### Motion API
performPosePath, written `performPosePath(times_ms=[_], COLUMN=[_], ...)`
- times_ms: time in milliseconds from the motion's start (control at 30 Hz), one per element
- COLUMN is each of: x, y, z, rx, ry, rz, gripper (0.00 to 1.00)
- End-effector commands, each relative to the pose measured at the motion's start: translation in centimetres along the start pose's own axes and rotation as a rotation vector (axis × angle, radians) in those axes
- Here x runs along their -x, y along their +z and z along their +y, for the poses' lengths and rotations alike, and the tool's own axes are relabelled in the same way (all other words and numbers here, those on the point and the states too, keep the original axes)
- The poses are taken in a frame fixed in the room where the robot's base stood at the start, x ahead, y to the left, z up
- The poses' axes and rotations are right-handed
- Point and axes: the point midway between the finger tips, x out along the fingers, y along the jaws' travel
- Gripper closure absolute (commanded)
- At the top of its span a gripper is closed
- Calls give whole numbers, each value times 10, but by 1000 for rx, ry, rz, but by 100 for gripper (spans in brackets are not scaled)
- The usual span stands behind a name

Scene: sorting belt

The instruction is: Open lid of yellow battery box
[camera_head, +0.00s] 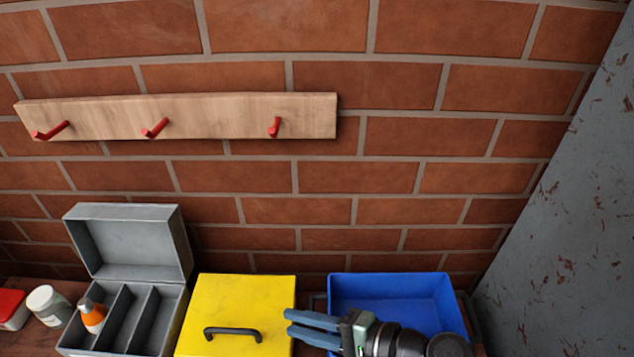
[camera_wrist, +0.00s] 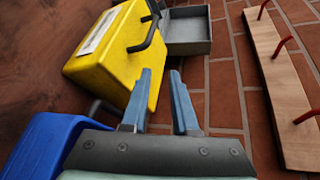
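The yellow battery box (camera_head: 240,295) stands on the wooden surface in the lower middle of the head view, its lid shut. A black bar handle (camera_head: 232,332) is on the lid. In the wrist view the box (camera_wrist: 110,62) is at the upper left, tilted in the picture, with the handle (camera_wrist: 148,36) on its right face and a white label on another face. My gripper (camera_head: 289,323) has blue fingers and is just right of the box in the head view. In the wrist view my gripper (camera_wrist: 160,72) is open with nothing between its fingers, apart from the handle.
A grey box (camera_head: 130,240) with its lid raised and compartments inside stands left of the yellow box. A blue bin (camera_head: 395,288) is at the right, partly behind my gripper. Small bottles (camera_head: 50,305) are at far left. A wooden rack (camera_head: 200,115) with red hooks hangs on the brick wall.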

Motion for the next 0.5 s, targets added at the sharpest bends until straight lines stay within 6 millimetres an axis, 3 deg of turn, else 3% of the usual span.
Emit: performPosePath(times_ms=[500], x=[4], y=[-41], z=[-96], rx=[428], ry=[88], rz=[347], gripper=[73])
